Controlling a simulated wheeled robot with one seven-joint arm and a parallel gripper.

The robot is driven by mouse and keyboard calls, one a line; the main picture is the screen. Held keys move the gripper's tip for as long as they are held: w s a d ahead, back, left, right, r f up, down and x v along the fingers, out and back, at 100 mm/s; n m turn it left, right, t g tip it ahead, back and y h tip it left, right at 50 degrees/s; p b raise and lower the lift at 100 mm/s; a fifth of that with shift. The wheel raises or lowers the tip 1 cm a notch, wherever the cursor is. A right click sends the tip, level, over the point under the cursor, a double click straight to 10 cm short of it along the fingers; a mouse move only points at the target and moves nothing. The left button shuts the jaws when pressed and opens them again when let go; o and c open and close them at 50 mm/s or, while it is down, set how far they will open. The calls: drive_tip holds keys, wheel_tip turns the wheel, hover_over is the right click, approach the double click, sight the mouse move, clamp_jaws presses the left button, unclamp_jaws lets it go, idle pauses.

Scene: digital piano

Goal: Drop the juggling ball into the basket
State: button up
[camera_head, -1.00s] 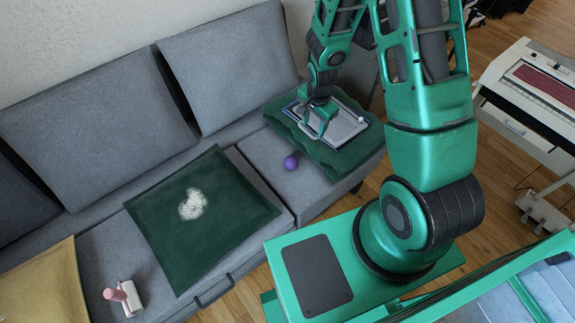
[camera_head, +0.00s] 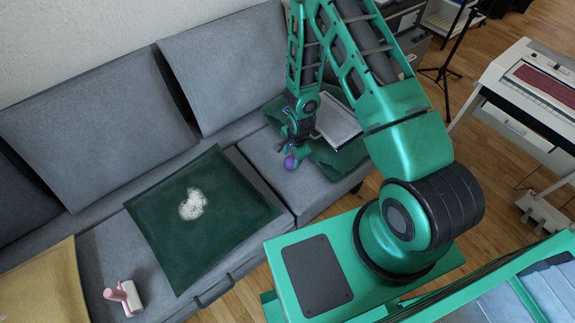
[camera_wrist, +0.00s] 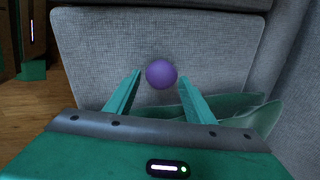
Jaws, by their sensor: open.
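The purple juggling ball (camera_head: 290,162) rests on the grey sofa seat, by the front edge of the dark green cushion. In the wrist view the ball (camera_wrist: 160,74) lies just ahead of and between my fingertips, with space on both sides. My gripper (camera_wrist: 167,90) is open and empty, pointing down at the ball. In the head view my gripper (camera_head: 290,152) is over the ball, and its fingers are partly hard to make out. No basket can be made out in these frames.
A green cushion (camera_head: 335,152) with a flat tray-like item (camera_head: 338,122) lies behind my gripper. Another green cushion (camera_head: 225,222) and a pink-and-white object (camera_head: 124,297) lie to the left on the sofa (camera_head: 262,160). A keyboard (camera_head: 535,90) stands at right.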

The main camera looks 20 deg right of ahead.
sight(290, 162)
drive_tip(key=shift+w+f, duration=0.2)
drive_tip(key=shift+f, duration=0.7)
drive_tip(key=shift+w+f, duration=0.2)
drive_tip(key=shift+f, duration=0.65)
drive_tip(key=shift+w+f, duration=0.2)
drive_tip(key=shift+f, duration=0.7)
drive_tip(key=c, duration=0.9)
drive_tip(key=shift+o, duration=0.2)
drive_tip(key=shift+r, duration=0.1)
